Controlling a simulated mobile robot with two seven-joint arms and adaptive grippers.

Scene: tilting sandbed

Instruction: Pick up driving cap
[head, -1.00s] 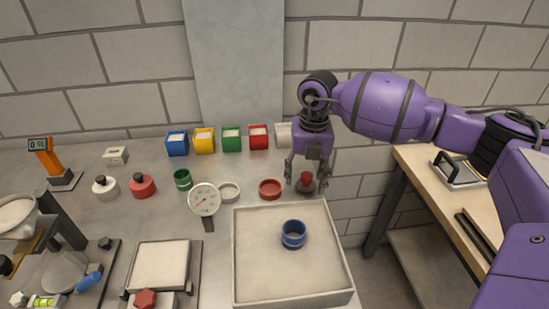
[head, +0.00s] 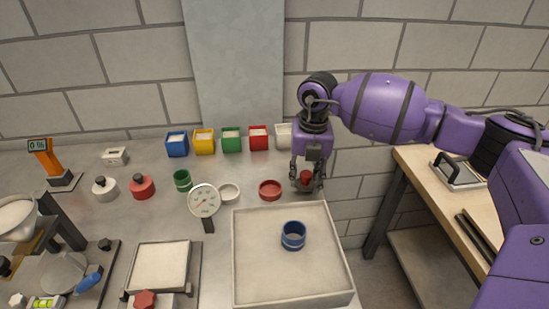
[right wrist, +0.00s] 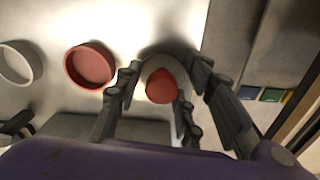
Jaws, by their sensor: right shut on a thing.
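The driving cap shows as a red rounded knob (head: 306,177) on a wider grey base, standing on the table behind the sand tray's back right corner. In the right wrist view the red knob (right wrist: 161,88) sits between the fingers, with a pale round rim behind it. My right gripper (head: 308,187) points down over the cap and is shut on it, one finger on each side. The fingers hide part of the base. I cannot tell any gap between cap and table. My left gripper is not in view.
The pale square tray (head: 240,275) holds a blue ring (head: 293,236). A red dish (head: 270,188), a white ring (head: 229,192) and a dial gauge (head: 204,201) stand left of the gripper. Coloured bins (head: 204,146) line the back. The table ends just right of the cap.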

